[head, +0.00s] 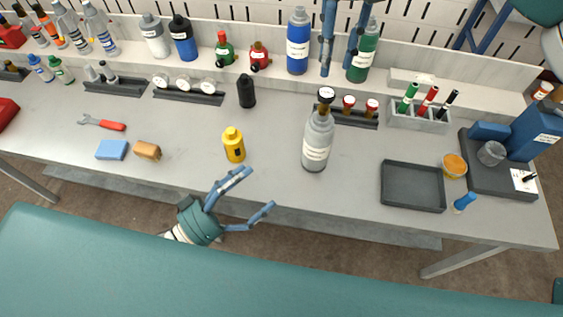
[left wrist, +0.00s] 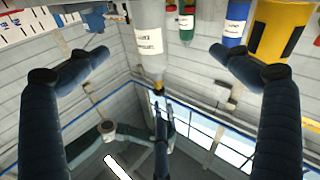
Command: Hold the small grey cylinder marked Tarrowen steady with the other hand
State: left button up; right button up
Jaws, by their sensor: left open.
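A grey cylinder (head: 316,146) with a dark gauge on top stands upright near the front of the bench, right of centre. Its label is too small to read, so I cannot confirm the name. It also shows in the left wrist view (left wrist: 151,42). My left gripper (head: 251,192) is open and empty at the bench's front edge, left of and apart from the cylinder. My right gripper (head: 338,70) hangs beyond the cylinder's top, fingers apart and pointing down, between a blue cylinder (head: 298,45) and a green cylinder (head: 363,55). Nothing shows between its fingers.
A dark tray (head: 412,187) lies to the right. A gauge rack (head: 357,118) and a marker holder (head: 418,118) stand behind. Bench around the grey cylinder's base is mostly clear.

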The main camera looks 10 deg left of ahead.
aim_at(320, 147)
pick_arm(q)
jog(key=w+d+m+g, duration=0.1)
jog(key=w+d+m, duration=0.1)
jog(key=w+d+r+m+g+h, duration=0.1)
jog(key=w+d+m, duration=0.1)
jog(key=m, duration=0.1)
jog(key=w+d+m+g, duration=0.2)
jog(key=shift+d+r, duration=0.15)
jog(key=shift+d, duration=0.05)
jog(key=shift+w+d, duration=0.2)
jog(key=shift+d, duration=0.1)
jog(key=x, duration=0.9)
jog(key=shift+w+d, duration=0.15)
jog(key=shift+d, duration=0.2)
